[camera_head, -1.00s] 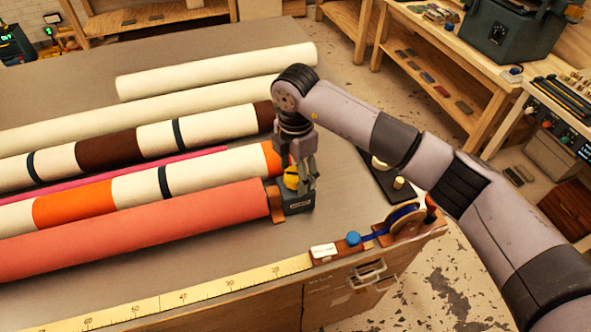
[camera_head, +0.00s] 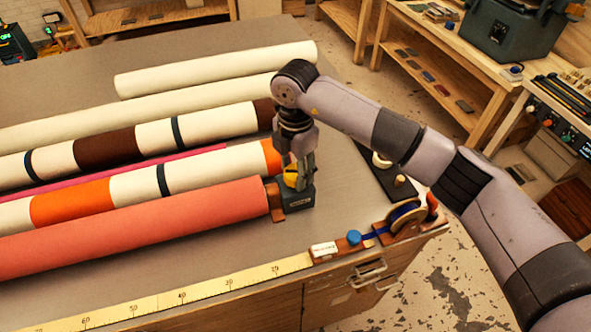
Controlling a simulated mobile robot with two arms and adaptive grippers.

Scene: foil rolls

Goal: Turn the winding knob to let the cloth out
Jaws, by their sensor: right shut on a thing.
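The yellow winding knob (camera_head: 290,178) sits on a small dark blue-grey box (camera_head: 299,198) at the right end of the coral roll (camera_head: 140,226). My right gripper (camera_head: 298,180) points down at the knob and is shut on it; its fingers partly hide the knob. The coral roll lies along the table's near side, its right end by a brown bracket (camera_head: 275,201). No loose cloth shows coming off it. My left gripper is not in view.
Striped and cream rolls (camera_head: 215,70) lie behind the coral one. A yellow measuring tape (camera_head: 200,292) runs along the front edge. A blue-banded reel (camera_head: 403,214) stands at the right corner. Grey tabletop is bare between the coral roll and the tape.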

